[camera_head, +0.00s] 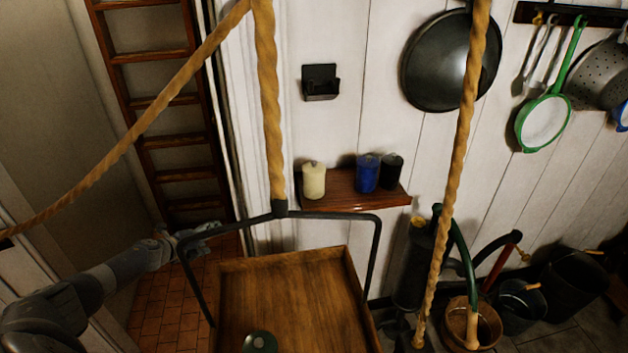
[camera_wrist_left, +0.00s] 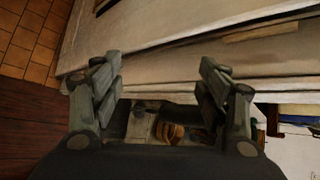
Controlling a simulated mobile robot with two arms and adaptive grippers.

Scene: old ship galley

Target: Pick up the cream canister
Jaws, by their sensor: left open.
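The cream canister (camera_head: 314,182) stands upright at the left end of a small wooden wall shelf (camera_head: 345,203) in the head view. A blue canister (camera_head: 367,174) and a black canister (camera_head: 391,172) stand to its right on the same shelf. My left gripper (camera_head: 203,231) is to the left of the shelf and lower in the picture, apart from the cream canister. In the left wrist view my left gripper (camera_wrist_left: 155,75) has its fingers wide apart with nothing between them. I cannot make out the cream canister in that view. My right gripper does not show.
A wooden tray (camera_head: 290,300) with a dark metal handle hangs from a rope (camera_head: 268,100) in front of the shelf. Another rope (camera_head: 462,130) hangs at the right. A ladder (camera_head: 165,110) stands behind my left gripper. Buckets (camera_head: 475,325) stand on the floor at the right.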

